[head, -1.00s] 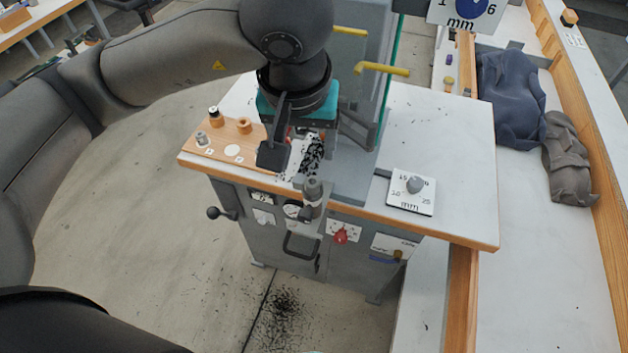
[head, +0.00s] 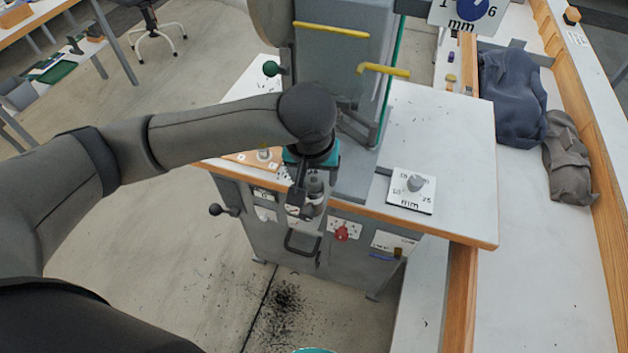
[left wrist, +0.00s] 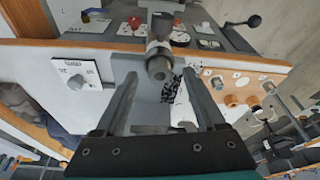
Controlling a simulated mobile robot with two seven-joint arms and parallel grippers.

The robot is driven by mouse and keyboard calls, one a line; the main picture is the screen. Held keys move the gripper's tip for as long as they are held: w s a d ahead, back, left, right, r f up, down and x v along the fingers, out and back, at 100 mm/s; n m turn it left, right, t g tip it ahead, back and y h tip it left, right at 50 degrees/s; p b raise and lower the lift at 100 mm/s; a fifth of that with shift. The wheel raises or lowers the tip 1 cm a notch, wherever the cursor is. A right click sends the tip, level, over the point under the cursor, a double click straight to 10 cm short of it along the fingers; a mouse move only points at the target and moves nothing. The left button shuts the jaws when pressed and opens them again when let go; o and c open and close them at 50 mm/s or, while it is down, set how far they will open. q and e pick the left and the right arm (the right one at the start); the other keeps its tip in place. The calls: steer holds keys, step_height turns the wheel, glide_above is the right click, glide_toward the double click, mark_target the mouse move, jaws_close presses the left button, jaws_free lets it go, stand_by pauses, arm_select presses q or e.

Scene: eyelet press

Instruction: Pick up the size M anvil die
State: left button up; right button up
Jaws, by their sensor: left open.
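My left gripper (head: 303,192) is at the front edge of the press table, close to the press's grey metal post (head: 317,187). In the left wrist view the open gripper (left wrist: 160,80) has one finger on either side of the round metal end of this post (left wrist: 158,66), with visible gaps. The wooden die board (left wrist: 224,96) lies to the right in that view and holds several small dies, one of them metal (left wrist: 217,83). I cannot read the size marks, so I cannot tell which die is M.
The press body with yellow handles (head: 332,29) rises behind the gripper. A red knob (head: 341,232) and a black-balled lever (head: 215,209) stick out in front.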

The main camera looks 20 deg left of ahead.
arm_select(q)
steer(key=shift+w+f, duration=0.1)
steer(key=shift+f, duration=0.25)
steer(key=shift+c, duration=0.2)
jaws_close()
steer(key=shift+r, duration=0.1)
